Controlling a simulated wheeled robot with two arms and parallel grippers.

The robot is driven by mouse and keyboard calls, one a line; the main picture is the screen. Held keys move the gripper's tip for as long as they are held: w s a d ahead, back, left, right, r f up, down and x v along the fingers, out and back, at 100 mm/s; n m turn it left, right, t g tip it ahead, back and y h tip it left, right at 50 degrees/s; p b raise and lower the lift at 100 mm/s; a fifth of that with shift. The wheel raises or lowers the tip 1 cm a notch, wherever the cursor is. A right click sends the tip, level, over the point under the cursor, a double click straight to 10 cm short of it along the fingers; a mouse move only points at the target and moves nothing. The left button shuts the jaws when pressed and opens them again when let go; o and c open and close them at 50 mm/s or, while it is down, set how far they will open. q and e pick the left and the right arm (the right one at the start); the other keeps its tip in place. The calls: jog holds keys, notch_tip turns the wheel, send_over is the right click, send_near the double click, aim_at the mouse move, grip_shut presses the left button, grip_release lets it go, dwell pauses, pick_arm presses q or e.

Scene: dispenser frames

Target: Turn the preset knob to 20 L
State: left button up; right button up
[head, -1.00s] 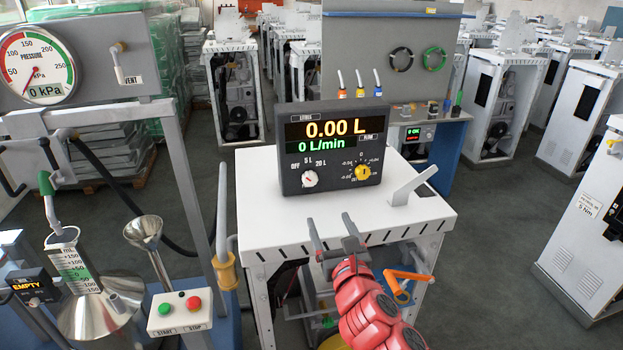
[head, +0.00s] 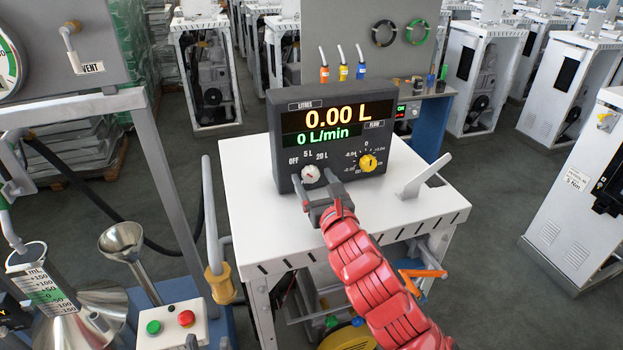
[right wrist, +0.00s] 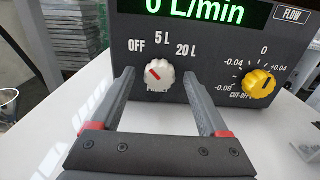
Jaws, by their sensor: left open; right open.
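The white preset knob (head: 310,174) is on the lower left of the dark meter box (head: 281,150). It also shows in the right wrist view (right wrist: 160,75), where its red mark points up-left toward OFF; 5 L and 20 L are marked to the right. My right gripper (head: 317,186) is open just in front of the knob. In the wrist view its fingers (right wrist: 158,76) lie left and right of the knob with gaps, not touching it; their exact depth is unclear. Only grey tips of my left gripper (head: 206,344) seem to show at the bottom edge, apart.
The yellow cut-off knob (head: 368,162) sits right of the preset knob. The display (head: 335,115) reads 0.00 L and 0 L/min. The box stands on a white cart top (head: 420,210) with a grey lever (head: 424,177) at right. A start/stop box (head: 172,327) is at lower left.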

jog(key=shift+s, duration=0.1)
jog(key=shift+r, duration=0.1)
jog(key=shift+c, duration=0.9)
jog(key=c, duration=0.5)
grip_shut()
